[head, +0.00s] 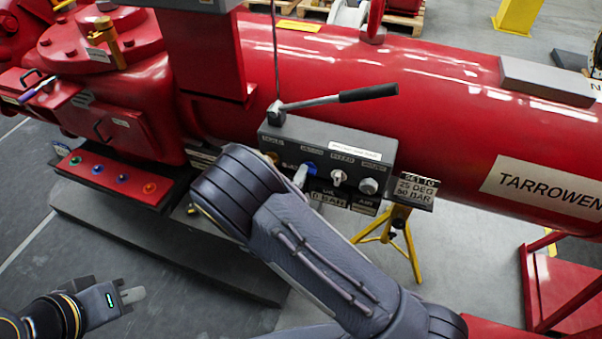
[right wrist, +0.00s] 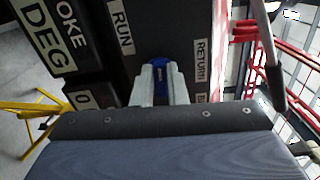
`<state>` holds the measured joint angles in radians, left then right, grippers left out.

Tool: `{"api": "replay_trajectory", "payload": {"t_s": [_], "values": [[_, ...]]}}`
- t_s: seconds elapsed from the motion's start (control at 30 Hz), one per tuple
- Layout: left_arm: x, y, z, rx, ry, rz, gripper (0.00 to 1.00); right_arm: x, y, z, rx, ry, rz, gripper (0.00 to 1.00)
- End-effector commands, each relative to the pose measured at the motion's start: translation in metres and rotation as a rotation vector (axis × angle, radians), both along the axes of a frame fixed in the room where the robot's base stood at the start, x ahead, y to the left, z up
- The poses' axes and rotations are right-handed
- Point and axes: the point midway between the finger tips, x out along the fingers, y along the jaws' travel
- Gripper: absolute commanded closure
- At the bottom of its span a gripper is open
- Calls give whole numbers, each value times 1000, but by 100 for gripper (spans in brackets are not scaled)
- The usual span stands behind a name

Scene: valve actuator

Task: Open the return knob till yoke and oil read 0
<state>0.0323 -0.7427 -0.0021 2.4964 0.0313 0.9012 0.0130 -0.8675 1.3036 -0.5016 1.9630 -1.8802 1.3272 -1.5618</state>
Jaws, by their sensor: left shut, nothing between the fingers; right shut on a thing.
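The grey control box (head: 330,145) on the red cylinder carries a row of knobs. My right gripper (head: 300,176) is shut on the blue knob (head: 309,166); the right wrist view shows both fingers around this blue knob (right wrist: 160,84). A RETURN label (right wrist: 201,60) is to its right there and a RUN label (right wrist: 122,30) to its left. A readout plate marked OKE and DEG (right wrist: 45,35) is partly cut off; its number is not clear. Small readout plates (head: 328,197) under the box are too small to read surely. My left gripper (head: 133,295) is shut and empty at lower left.
A lever with a black grip (head: 368,93) rises over the box. Two other knobs (head: 338,177) (head: 368,186) sit right of the blue one. A sign (head: 415,190) reads SET TO 25 DEG 50 BAR, beside a yellow stand (head: 408,245). Coloured buttons (head: 122,178) are at left.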

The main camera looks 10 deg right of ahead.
Motion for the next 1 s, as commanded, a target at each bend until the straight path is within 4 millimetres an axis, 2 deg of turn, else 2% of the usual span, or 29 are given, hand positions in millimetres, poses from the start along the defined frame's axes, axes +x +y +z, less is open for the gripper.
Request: {"api": "replay_trajectory", "payload": {"t_s": [0.4, 0.43, 0.6, 0.87, 1.0], "values": [[0, 0, 0, 0, 0, 0, 100, 0, 0, -1, -6, 6, 0, 100], [0, 0, 0, 0, 0, 0, 100, 0, 0, -1, -5, 6, 0, 86], [0, 0, 0, 0, 0, 0, 100, 0, 0, -1, -5, 5, 0, 65], [0, 0, 0, 0, 0, 0, 100, -1, 1, 0, -5, 5, 0, 65], [0, 0, -4, 0, 0, 0, 100, -10, 8, -2, -5, 4, 3, 65]]}}
